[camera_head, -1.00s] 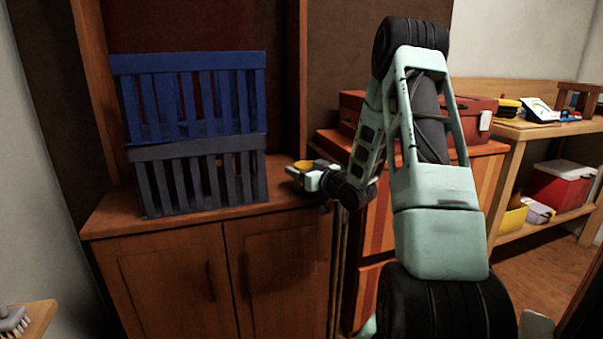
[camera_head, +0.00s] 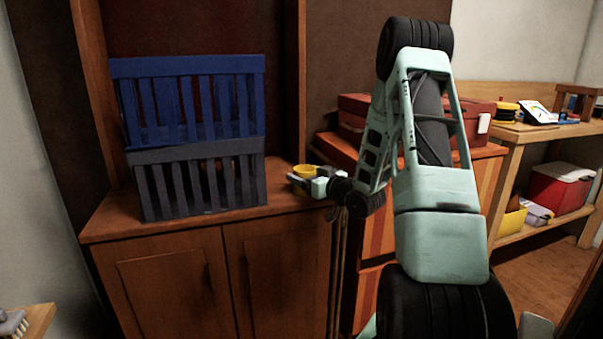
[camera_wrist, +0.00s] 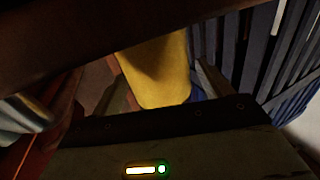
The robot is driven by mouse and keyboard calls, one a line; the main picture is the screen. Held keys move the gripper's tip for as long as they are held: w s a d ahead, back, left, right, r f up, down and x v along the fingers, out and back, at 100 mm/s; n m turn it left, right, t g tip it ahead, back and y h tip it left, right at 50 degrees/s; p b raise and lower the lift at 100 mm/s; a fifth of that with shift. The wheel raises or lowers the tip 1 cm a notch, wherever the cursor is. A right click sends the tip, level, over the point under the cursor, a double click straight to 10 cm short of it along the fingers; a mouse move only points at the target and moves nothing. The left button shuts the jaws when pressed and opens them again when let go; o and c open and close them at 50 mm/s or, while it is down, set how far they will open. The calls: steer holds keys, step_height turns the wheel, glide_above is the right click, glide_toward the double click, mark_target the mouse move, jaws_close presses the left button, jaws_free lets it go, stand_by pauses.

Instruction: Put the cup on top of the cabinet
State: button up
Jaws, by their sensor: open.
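The yellow cup (camera_head: 304,170) is at the right end of the wooden cabinet's top (camera_head: 288,196), in the head view. My gripper (camera_head: 299,182) is open at the cup, reaching in from the right, and hides the cup's lower part. In the wrist view the yellow cup (camera_wrist: 158,75) fills the middle, between the fingers. A dark band crosses the top of that view and hides part of the cup. I cannot tell whether the fingers touch it.
A blue slatted crate (camera_head: 190,66) is stacked on a dark grey one (camera_head: 200,148) on the cabinet, left of my gripper. A red toolbox (camera_head: 352,112) stands on the orange-striped cabinet to the right. Some cabinet top is clear between crates and cup.

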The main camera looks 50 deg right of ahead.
steer(key=s+a, duration=0.1)
steer(key=s, duration=0.8)
steer(key=shift+a, duration=0.25)
steer(key=shift+s, duration=0.1)
